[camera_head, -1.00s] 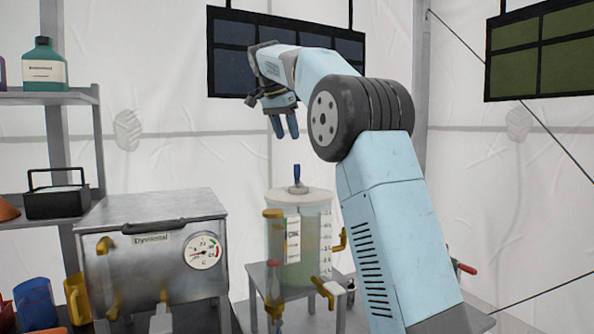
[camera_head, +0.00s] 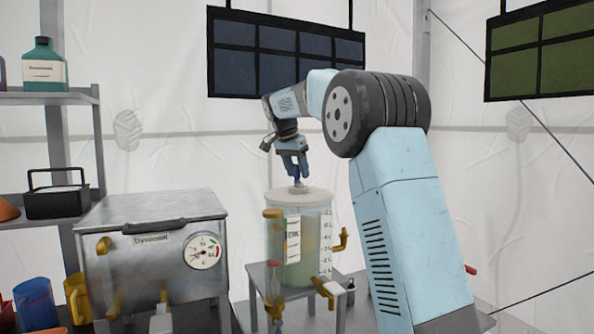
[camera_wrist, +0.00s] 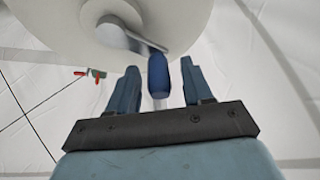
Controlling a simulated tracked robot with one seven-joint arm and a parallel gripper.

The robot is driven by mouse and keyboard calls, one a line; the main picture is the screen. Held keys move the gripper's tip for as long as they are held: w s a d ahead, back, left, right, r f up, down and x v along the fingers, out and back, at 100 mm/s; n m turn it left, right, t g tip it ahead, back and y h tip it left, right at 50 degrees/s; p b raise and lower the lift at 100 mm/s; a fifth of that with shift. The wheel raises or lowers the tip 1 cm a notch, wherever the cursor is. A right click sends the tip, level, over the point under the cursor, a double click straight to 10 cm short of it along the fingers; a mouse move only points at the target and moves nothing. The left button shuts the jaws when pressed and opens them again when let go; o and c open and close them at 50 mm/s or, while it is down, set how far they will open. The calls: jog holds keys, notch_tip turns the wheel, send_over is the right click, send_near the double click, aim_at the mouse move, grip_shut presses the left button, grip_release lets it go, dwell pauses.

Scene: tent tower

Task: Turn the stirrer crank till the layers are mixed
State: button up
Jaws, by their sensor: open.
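The stirrer crank stands on the lid of a translucent tank. Its blue handle (camera_wrist: 158,76) lies between the two fingers of my gripper (camera_wrist: 160,90) in the wrist view, with a visible gap to each finger. The crank's grey metal arm (camera_wrist: 128,36) joins the hub on the lid (camera_wrist: 185,15). In the head view my gripper (camera_head: 294,166) points down over the tank (camera_head: 300,245) and hides most of the handle. The jaws are open. The tank holds pale greenish liquid; its layers are hard to tell apart.
The tank stands on a small grey table (camera_head: 262,277) with a brass tap (camera_head: 322,287) at its front. A metal box with a gauge (camera_head: 155,255) stands to the left. A shelf (camera_head: 45,97) is at far left. Dark panels (camera_head: 285,55) hang behind my arm.

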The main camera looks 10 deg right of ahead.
grip_shut()
dwell(0.5)
jog(key=shift+a, duration=0.15)
